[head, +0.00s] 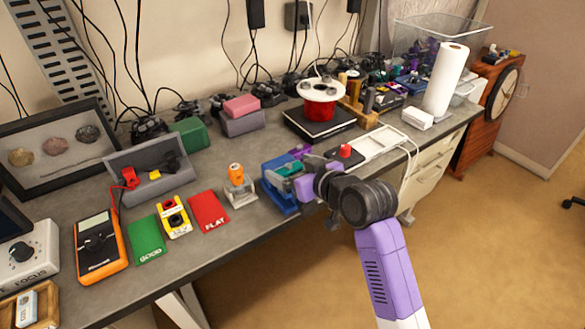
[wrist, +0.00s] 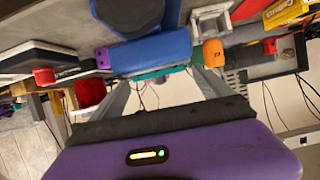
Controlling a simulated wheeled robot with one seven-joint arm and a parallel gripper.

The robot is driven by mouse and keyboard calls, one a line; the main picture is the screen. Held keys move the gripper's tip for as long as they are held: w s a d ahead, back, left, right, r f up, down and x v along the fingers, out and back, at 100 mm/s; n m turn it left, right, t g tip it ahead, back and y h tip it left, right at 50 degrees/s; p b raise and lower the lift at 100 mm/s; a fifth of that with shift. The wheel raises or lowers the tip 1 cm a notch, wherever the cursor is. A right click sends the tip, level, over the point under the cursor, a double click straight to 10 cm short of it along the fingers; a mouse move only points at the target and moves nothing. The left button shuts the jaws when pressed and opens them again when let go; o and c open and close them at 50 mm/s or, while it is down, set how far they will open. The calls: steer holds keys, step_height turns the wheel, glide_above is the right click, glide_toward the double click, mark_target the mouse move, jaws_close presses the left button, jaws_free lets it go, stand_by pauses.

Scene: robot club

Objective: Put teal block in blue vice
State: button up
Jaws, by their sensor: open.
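The blue vice (head: 281,199) stands near the front edge of the workbench. The teal block (head: 289,169) shows at the top of the vice, at its jaws; its lower part is hidden, so how deep it sits cannot be told. My gripper (head: 303,177) is right beside the vice, partly hiding it. In the wrist view, my gripper's two grey fingers (wrist: 161,84) are spread apart, with empty space between them. The teal block (wrist: 157,73) shows as a thin strip just past the fingertips, against the blue vice (wrist: 155,50).
A grey vice holding an orange block (head: 235,174) stands to the left. Near it are a red "FLAT" mat (head: 208,211), a green "GOOD" mat (head: 147,239) and a yellow button box (head: 174,217). A red spool (head: 321,100) stands behind.

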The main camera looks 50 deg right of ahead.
steer(key=shift+r+p+v, duration=0.35)
steer(key=shift+p+v, duration=1.45)
steer(key=shift+v, duration=4.35)
steer(key=s+a+f, duration=0.7)
steer(key=s+a, duration=0.1)
steer(key=a, duration=0.3)
steer(key=s+a+r+n+t+y, duration=0.2)
steer(key=s+a, duration=0.6)
steer(key=s, duration=0.4)
steer(key=shift+s+a+n+y, duration=0.2)
steer(key=shift+s+n+y, duration=0.15)
steer(key=shift+n+y, duration=0.4)
